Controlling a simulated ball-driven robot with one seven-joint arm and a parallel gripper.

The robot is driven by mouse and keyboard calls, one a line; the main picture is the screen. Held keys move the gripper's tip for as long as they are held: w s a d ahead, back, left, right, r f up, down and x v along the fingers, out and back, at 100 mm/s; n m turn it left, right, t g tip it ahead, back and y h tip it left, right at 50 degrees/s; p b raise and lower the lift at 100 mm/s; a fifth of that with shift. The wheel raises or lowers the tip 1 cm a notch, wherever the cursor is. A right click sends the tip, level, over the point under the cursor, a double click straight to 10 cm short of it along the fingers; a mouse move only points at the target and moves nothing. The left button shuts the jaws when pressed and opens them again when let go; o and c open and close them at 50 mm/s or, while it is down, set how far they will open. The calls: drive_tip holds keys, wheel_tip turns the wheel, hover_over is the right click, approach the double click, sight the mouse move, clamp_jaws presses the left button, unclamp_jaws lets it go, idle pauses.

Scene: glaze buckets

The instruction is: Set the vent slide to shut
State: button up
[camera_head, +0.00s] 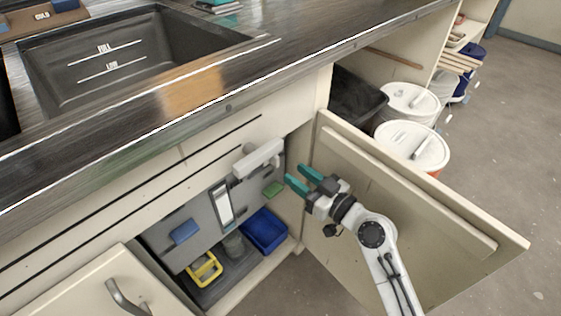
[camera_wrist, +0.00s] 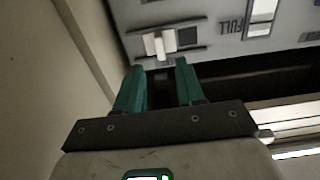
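My gripper (camera_head: 299,175) has two teal fingers, spread apart with nothing between them, in front of the open cabinet. In the wrist view my gripper (camera_wrist: 160,66) points at a grey panel, and a pale slide knob (camera_wrist: 158,45) lies just beyond the fingertips, apart from them. The knob sits between two rails, with a dark square opening (camera_wrist: 187,37) to its right in that view. In the head view a pale protruding bar (camera_head: 258,158) on the grey panel (camera_head: 205,215) looks like the same slide. Its shut mark is not readable.
A white gauge strip (camera_head: 223,204) is on the panel; FULL lettering (camera_wrist: 231,27) appears upside down beside it in the wrist view. An open cabinet door (camera_head: 430,215) stands right of the arm. A blue bin (camera_head: 264,232) and yellow caddy (camera_head: 205,270) sit below. The countertop overhangs above.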

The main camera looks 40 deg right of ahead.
sight(278, 162)
drive_tip(key=w, duration=0.6)
drive_tip(key=shift+w, duration=0.3)
drive_tip(key=shift+c, duration=0.4)
clamp_jaws()
idle(0.7)
